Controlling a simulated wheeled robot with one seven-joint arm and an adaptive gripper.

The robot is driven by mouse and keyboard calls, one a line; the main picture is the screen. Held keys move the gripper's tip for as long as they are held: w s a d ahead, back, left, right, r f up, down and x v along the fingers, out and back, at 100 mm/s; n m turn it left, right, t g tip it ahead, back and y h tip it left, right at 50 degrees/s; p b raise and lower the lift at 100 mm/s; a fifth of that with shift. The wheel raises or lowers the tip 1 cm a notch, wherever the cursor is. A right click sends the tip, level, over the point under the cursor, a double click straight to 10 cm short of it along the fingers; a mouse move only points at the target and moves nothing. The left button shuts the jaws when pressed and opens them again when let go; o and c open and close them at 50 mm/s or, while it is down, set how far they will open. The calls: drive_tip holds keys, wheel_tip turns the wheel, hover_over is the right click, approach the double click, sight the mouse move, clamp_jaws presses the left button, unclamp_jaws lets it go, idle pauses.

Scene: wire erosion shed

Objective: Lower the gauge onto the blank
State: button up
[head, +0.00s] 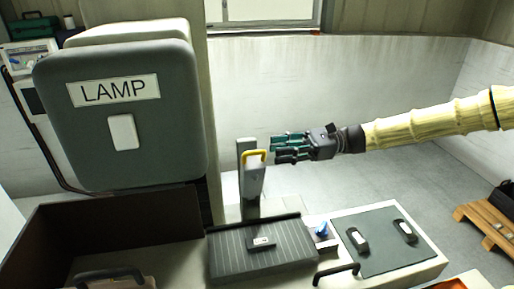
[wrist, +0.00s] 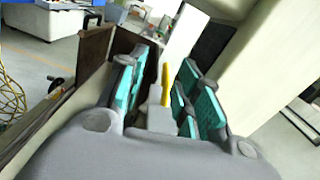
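A pale grey upright piece with a yellow loop handle (head: 255,153), which looks like the gauge, stands behind the ribbed dark cover. A taller grey plate (head: 243,148) is right behind it. My gripper (head: 275,150) comes in level from the right, its fingertips just right of the handle. In the wrist view the yellow handle (wrist: 165,84) shows between the turquoise finger pads, with gaps on both sides. My gripper (wrist: 160,88) is open there and holds nothing. I cannot make out which part is the blank.
A large grey LAMP housing (head: 122,145) stands at left. A ribbed dark cover (head: 235,262) and a grey panel with two white-topped knobs (head: 376,262) lie in front, a small blue knob (head: 321,229) between them. A wooden pallet (head: 485,228) is at right on open floor.

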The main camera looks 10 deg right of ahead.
sight(256, 153)
drive_tip(key=w+a, duration=0.1)
drive_tip(key=w+a+f+p, duration=0.1)
drive_tip(key=a, duration=0.2)
drive_tip(key=shift+w+a+f, duration=0.25)
drive_tip(key=shift+w+f, duration=0.05)
drive_tip(key=shift+w, duration=0.1)
drive_tip(key=shift+a+p, duration=0.3)
drive_tip(key=shift+a, duration=0.1)
drive_tip(key=shift+s+a+r, duration=0.35)
drive_tip(key=shift+s+a, duration=0.2)
drive_tip(key=shift+s, duration=0.15)
drive_tip(key=shift+a, duration=0.15)
drive_tip(key=shift+w+f, duration=0.3)
drive_tip(key=shift+w, duration=0.1)
drive_tip(key=shift+s+r, duration=0.2)
drive_tip(key=shift+s, duration=0.05)
drive_tip(key=c, duration=0.6)
drive_tip(key=shift+f, duration=0.1)
clamp_jaws()
